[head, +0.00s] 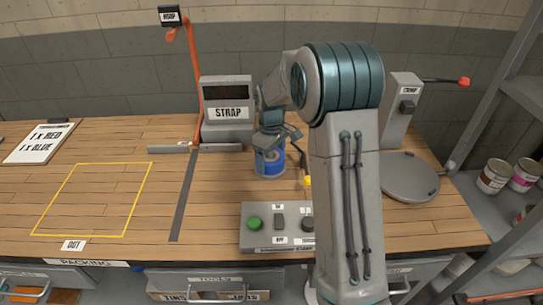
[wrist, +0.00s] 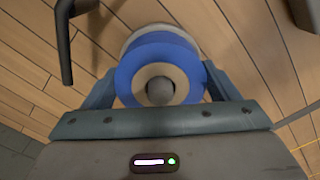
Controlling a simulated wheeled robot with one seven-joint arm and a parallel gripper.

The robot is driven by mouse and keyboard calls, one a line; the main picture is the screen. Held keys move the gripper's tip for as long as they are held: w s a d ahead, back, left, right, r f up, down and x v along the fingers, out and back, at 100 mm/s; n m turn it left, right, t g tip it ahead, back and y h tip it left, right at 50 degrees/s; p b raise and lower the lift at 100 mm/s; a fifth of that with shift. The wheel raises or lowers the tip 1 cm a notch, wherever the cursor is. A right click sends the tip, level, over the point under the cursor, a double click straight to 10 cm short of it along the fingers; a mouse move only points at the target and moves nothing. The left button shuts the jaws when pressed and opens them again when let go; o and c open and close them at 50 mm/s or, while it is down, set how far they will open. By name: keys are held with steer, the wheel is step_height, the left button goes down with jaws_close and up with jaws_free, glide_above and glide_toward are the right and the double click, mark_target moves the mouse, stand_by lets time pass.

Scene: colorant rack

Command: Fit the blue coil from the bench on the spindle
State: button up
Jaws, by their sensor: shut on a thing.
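The blue coil (wrist: 136,66) is a blue ring with a tan core, held between the two fingers of my gripper (wrist: 160,88). In the head view the coil (head: 269,164) is low over the bench, under my gripper (head: 272,148). A round grey knob (wrist: 160,91), apparently the spindle's tip, shows in the middle of the coil's hole in the wrist view. A pale grey round edge (wrist: 150,31) shows behind the coil. The coil seems to be around the spindle, but I cannot tell how far down it sits.
A control box (head: 277,228) with a green button stands in front of the coil. The STRAP machine (head: 227,110) is behind it to the left. A round grey plate (head: 408,177) lies to the right. A yellow-outlined area (head: 95,200) on the left is clear.

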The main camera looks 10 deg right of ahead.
steer(key=shift+f, duration=0.1)
steer(key=o, duration=1)
step_height(320, 180, up, 14)
steer(key=shift+s+a+f+m+t, duration=0.1)
steer(key=shift+s+f+m+t, duration=0.8)
steer(key=shift+s, duration=3.8)
steer(key=shift+s+r+m+t, duration=0.15)
steer(key=shift+s+m, duration=1.6)
steer(key=shift+s, duration=3)
steer(key=shift+s+a+f+m+t, duration=0.1)
steer(key=shift+s+f+m+t, duration=0.8)
steer(key=shift+s, duration=3.8)
steer(key=shift+r+m+g, duration=0.45)
steer(key=shift+r+g, duration=0.05)
steer(key=shift+g, duration=0.05)
